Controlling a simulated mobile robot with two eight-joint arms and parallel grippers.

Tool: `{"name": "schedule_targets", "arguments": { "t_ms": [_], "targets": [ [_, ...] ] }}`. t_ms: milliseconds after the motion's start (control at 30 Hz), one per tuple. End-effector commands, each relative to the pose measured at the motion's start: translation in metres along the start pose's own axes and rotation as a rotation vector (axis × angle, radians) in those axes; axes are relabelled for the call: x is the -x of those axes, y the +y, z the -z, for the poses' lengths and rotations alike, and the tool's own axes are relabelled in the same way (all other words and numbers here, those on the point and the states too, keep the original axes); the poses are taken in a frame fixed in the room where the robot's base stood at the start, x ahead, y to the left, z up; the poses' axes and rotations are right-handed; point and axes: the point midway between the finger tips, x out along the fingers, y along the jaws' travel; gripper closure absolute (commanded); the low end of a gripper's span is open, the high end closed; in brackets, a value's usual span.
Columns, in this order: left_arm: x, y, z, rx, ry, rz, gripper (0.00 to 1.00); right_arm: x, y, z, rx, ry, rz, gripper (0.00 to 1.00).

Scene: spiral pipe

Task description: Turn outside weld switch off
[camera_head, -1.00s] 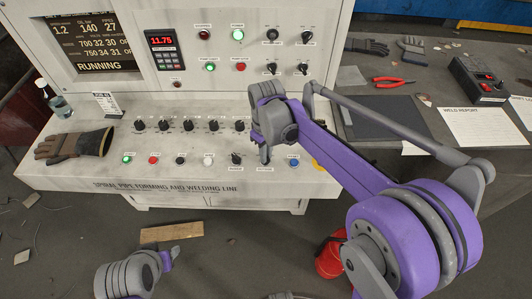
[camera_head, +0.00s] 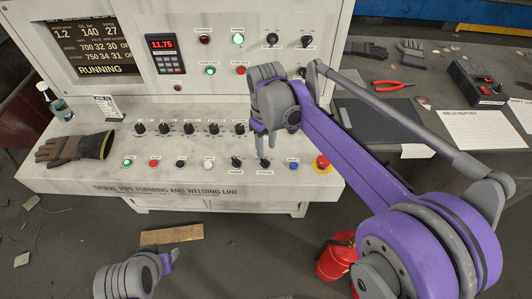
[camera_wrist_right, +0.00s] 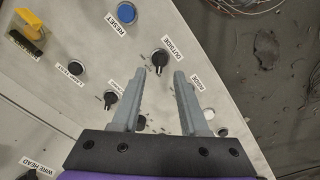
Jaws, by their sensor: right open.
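The outside weld switch, a black rotary knob (camera_wrist_right: 160,60), sits beside its OUTSIDE label in the right wrist view. It lies just beyond the fingertips of my right gripper (camera_wrist_right: 159,80), in line with the gap between them. The two fingers are apart, with nothing between them. In the head view my right gripper (camera_head: 263,150) points down over the lower row of the console, close to the black knob (camera_head: 264,163) left of the blue button. Contact cannot be made out. My left arm shows at the bottom left; its fingers are not clear.
The blue reset button (camera_head: 294,166) and the red emergency stop (camera_head: 321,164) are to the right of the knob. Another black knob (camera_head: 236,162) is close on the left. A red fire extinguisher (camera_head: 335,258) stands on the floor.

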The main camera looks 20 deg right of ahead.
Motion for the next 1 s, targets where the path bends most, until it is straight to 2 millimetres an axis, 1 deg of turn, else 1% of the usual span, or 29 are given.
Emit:
{"name": "schedule_targets", "arguments": {
  "t_ms": [33,100,200,300,433,867,967,1000],
  "targets": [
    [0.001,0.0,0.001,0.0,0.001,0.0,0.5,0.012,0.0,0.0,0.0,0.0,0.0,0.56],
    [0.002,0.0,0.002,0.0,0.001,0.0,0.5,0.025,0.0,0.0,0.0,0.0,0.0,0.56],
    [0.003,0.0,0.003,0.0,0.002,0.0,0.5,0.039,0.0,0.0,0.0,0.0,0.0,0.56],
    [0.003,0.0,0.003,0.0,0.002,0.0,0.5,0.048,0.0,0.0,0.0,0.0,0.0,0.56],
    [0.004,0.0,0.003,0.0,0.002,0.0,0.5,0.052,0.0,0.0,0.0,0.0,0.0,0.56],
    [0.003,0.0,0.003,0.0,0.002,0.0,0.5,0.052,0.0,0.0,0.0,0.0,0.0,0.56],
    [0.004,0.0,0.003,0.0,0.002,0.0,0.5,0.052,-0.001,-0.003,-0.008,0.007,-0.003,0.56],
    [0.004,0.0,0.004,0.0,0.003,0.0,0.5,0.052,-0.001,-0.008,-0.018,0.014,-0.007,0.56]
  ]
}}
